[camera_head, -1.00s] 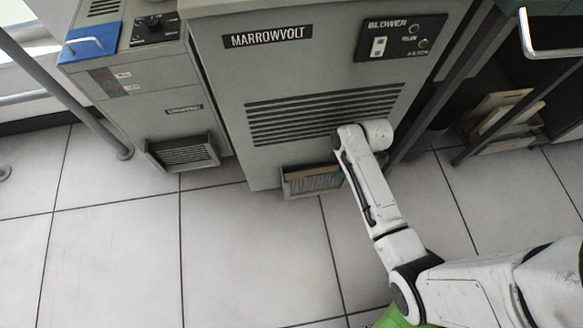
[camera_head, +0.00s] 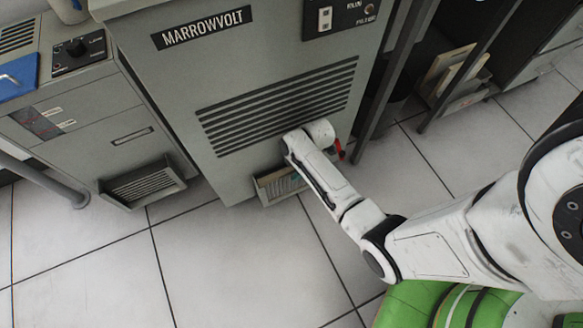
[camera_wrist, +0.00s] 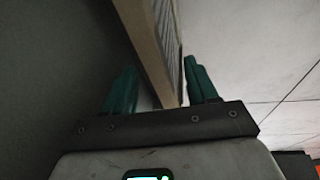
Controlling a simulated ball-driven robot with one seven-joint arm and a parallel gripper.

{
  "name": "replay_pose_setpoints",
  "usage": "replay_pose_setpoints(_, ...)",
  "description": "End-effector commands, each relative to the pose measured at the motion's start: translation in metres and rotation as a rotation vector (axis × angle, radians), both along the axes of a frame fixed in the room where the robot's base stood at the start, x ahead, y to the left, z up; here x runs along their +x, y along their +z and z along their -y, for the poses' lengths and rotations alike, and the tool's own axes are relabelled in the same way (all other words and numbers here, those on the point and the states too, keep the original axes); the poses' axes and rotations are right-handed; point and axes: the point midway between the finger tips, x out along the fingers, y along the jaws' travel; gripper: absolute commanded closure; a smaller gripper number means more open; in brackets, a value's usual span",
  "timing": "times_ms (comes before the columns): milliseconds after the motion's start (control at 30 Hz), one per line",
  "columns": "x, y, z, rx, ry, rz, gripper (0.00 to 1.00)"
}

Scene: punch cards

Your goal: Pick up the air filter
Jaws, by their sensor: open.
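The air filter (camera_head: 277,186) has pale pleats in a tan frame. It sits in a low holder at the foot of the grey MARROWVOLT cabinet, partly hidden by my arm. In the wrist view, the edge of the filter (camera_wrist: 150,45) runs between the two teal fingers of my gripper (camera_wrist: 160,64). The fingers are apart, one on each side of the frame, with a visible gap on the left. The gripper's fingers are hidden behind my wrist in the head view.
The MARROWVOLT cabinet (camera_head: 185,90) with its louvres stands right behind the filter. A smaller grey unit (camera_head: 75,125) with a vented tray (camera_head: 145,185) is to the left. A small red part (camera_head: 340,149) shows beside my wrist. The tiled floor (camera_head: 235,265) in front is clear.

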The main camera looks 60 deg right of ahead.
Motion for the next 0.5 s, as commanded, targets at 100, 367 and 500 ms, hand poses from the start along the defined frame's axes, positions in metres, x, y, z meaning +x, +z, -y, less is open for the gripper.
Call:
replay_pose_setpoints(100, 0.0049, -0.0194, -0.0015, 0.0, 0.0, 0.0, 0.42)
replay_pose_setpoints(367, 0.0062, -0.0207, -0.0023, -0.001, 0.0, 0.001, 0.42)
replay_pose_setpoints(500, 0.0061, -0.0207, -0.0024, -0.001, 0.0, 0.001, 0.55)
